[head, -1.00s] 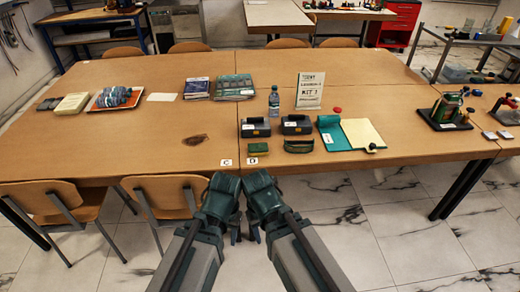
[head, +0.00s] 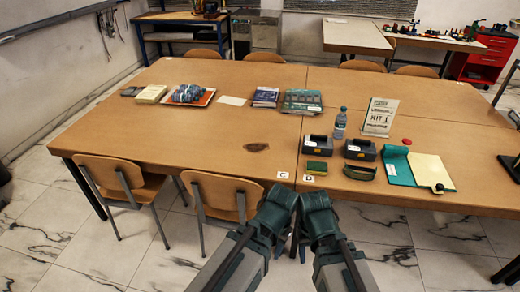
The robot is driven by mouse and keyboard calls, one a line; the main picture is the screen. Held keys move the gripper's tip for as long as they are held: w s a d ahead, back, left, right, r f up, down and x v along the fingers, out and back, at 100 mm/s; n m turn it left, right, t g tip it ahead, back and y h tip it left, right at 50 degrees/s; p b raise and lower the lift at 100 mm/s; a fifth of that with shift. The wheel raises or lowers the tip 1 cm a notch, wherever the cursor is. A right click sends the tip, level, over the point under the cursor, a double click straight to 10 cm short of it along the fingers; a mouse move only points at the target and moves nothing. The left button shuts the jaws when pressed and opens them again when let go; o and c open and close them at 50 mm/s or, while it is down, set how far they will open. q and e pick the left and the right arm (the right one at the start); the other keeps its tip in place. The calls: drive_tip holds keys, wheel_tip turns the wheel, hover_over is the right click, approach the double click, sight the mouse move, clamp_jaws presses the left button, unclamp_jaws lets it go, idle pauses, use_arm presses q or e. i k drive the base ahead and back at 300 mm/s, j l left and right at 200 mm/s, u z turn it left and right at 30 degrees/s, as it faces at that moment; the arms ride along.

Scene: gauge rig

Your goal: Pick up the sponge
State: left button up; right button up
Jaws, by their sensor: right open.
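The sponge (head: 317,169) is a small block with a green top and a yellowish side. It lies flat near the front edge of the wooden table, just behind the white "D" label. My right gripper (head: 303,251) is in front of the table edge, low and apart from the sponge, open, with nothing seen in it. My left gripper (head: 281,246) is close beside it, also away from the sponge. Its fingers are mostly hidden behind the arm's wrist, so I cannot tell its opening.
A dark green item (head: 360,173) lies right of the sponge. Two dark grey boxes (head: 318,145) (head: 360,149) stand behind. Chairs (head: 222,195) stand at the front left. The table left of the sponge is mostly clear.

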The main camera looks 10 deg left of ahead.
sight(316, 168)
drive_tip(key=i+l+u, duration=0.45)
drive_tip(key=l, duration=0.15)
drive_tip(key=i+l+u, duration=0.25)
drive_tip(key=l, duration=0.15)
drive_tip(key=i+l+u, duration=0.2)
drive_tip(key=l, duration=0.15)
drive_tip(key=l+u, duration=0.25)
drive_tip(key=l, duration=0.15)
